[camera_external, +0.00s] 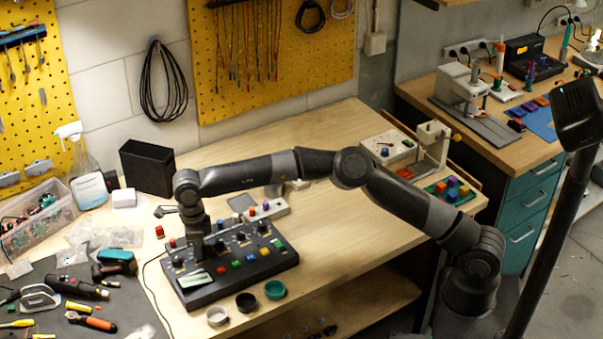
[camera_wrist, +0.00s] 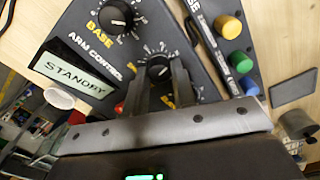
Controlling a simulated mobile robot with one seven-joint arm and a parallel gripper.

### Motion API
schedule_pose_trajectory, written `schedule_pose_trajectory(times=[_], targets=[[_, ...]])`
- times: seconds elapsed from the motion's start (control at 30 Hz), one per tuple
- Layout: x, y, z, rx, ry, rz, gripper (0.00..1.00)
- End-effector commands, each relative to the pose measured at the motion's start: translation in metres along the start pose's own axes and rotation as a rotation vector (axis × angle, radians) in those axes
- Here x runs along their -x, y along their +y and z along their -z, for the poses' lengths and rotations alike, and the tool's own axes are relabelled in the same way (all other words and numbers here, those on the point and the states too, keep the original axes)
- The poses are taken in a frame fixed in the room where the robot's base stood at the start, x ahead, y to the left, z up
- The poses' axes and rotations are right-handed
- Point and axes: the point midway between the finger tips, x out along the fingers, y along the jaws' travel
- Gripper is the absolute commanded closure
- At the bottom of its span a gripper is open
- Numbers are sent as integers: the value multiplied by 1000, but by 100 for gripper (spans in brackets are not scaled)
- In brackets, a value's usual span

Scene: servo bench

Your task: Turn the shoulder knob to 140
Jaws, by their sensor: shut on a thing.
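The black arm control panel (camera_external: 262,262) lies on the wooden bench. In the wrist view, my gripper (camera_wrist: 161,80) has its two fingers shut on a black knob (camera_wrist: 158,68) with a white dial scale around it. The yellow label by this knob is mostly hidden by the fingers, so I cannot read its name. Its pointer setting is too small to read. The knob marked BASE (camera_wrist: 117,17) sits up and left of it. The panel display (camera_wrist: 75,74) reads STANDBY. In the external view, my gripper (camera_external: 198,246) points down onto the panel's left part and hides the held knob.
Three small round cups, one teal (camera_external: 275,290), stand at the panel's front edge. A power drill (camera_external: 115,262) lies to the left.

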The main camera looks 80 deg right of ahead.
Motion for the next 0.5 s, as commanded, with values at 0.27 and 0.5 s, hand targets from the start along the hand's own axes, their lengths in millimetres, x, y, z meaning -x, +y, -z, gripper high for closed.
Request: schedule_pose_trajectory(times=[0.27, 0.5], targets=[[1, 0, 0, -263, -2, 1, 99], [1, 1, -1, -490, -2, 0, 99]])
